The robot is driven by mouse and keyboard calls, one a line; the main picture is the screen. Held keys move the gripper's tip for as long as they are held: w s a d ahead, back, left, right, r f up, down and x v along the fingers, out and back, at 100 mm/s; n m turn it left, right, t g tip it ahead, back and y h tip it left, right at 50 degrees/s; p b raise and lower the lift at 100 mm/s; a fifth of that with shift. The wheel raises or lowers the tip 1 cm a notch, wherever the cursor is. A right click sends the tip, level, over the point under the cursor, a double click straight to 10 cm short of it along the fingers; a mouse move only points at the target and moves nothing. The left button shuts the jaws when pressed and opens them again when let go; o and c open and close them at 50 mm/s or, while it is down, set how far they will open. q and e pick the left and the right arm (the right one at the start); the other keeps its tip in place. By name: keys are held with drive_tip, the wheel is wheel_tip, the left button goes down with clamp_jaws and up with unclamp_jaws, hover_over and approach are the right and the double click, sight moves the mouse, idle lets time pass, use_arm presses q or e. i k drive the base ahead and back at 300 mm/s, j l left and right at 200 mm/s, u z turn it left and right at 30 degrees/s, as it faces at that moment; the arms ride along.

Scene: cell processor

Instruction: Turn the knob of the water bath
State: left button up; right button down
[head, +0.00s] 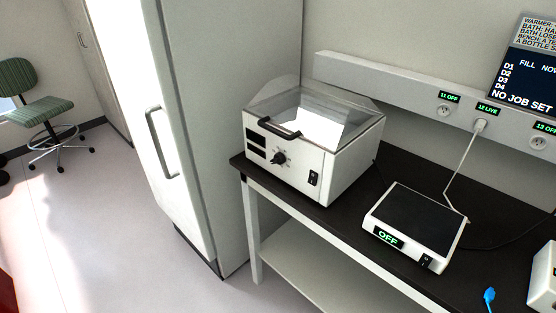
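The water bath (305,177) is a white box with a clear lid (296,105) and a dark handle (280,128). It stands at the left end of the black bench. Its knob (278,158) is black and round, with marks around it, on the front panel. A dark switch (314,178) sits on the panel right of the knob, and dark display windows sit to its left. Neither of my grippers shows in the head view.
A flat device reading OFF (388,238) sits on the bench (365,185) right of the bath. A tall white cabinet (190,130) stands left of it. A blue item (489,297) lies front right. Wall sockets, a plugged cord (457,165) and a screen (530,75) are behind.

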sight(279, 158)
drive_tip(key=l+z, duration=0.1)
drive_tip(key=z, duration=1.9)
drive_tip(key=i+l+z, duration=0.25)
drive_tip(key=l, duration=0.25)
drive_tip(key=i+l+z, duration=0.25)
drive_tip(key=l, duration=0.15)
drive_tip(key=k+j, duration=0.15)
drive_tip(key=j, duration=0.25)
drive_tip(key=k+j, duration=0.15)
drive_tip(key=j, duration=0.25)
drive_tip(key=k+j, duration=0.15)
drive_tip(key=j, duration=0.25)
drive_tip(key=k+j+u, duration=0.1)
drive_tip(key=j, duration=0.35)
drive_tip(key=k+j, duration=0.2)
drive_tip(key=j, duration=0.2)
